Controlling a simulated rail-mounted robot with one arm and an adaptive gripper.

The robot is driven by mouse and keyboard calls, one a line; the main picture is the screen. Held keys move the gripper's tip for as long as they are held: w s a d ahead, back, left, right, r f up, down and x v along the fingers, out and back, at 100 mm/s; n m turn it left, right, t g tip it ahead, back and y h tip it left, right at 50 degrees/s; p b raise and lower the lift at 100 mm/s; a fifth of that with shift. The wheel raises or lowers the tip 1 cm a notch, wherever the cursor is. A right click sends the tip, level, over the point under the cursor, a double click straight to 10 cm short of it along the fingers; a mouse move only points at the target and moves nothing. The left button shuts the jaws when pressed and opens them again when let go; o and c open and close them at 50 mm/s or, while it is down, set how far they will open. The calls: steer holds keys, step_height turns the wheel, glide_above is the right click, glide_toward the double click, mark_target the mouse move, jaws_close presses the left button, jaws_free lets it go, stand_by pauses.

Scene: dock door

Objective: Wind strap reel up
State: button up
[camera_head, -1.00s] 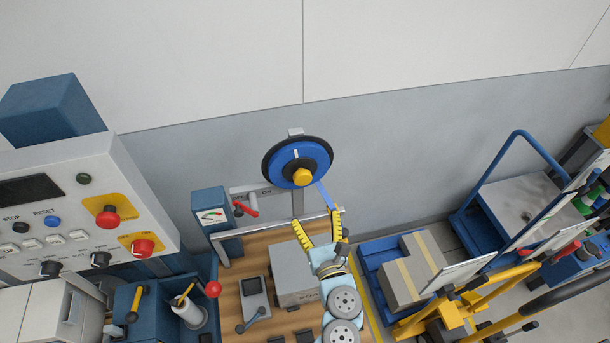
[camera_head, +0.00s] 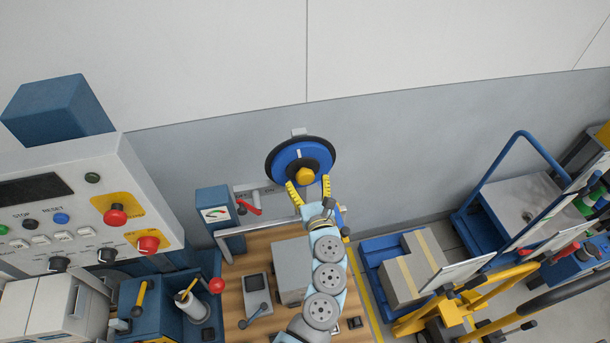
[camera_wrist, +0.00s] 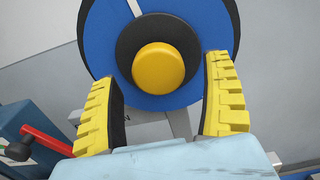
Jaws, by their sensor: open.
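The strap reel (camera_head: 284,156) is a blue disc with a black rim, mounted on a post by the grey wall. A yellow knob (camera_head: 305,175) sits at its black hub. In the wrist view the reel (camera_wrist: 205,25) fills the top, and the knob (camera_wrist: 158,67) lies between the finger lines, beyond the tips. My gripper (camera_head: 308,186) has yellow padded fingers, open and empty, just below the knob in the head view. In the wrist view the fingers (camera_wrist: 163,75) stand apart on both sides of the knob, with visible gaps. The strap is mostly hidden behind my arm.
A red-handled lever (camera_head: 249,207) and a blue gauge box (camera_head: 214,212) stand left of the reel. A grey box (camera_head: 290,262) sits on the wooden bench beside my arm. A control panel (camera_head: 80,200) is at left; a blue cart (camera_head: 520,195) is at right.

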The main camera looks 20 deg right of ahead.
steer(key=shift+w+d, duration=0.15)
steer(key=shift+w, duration=1.1)
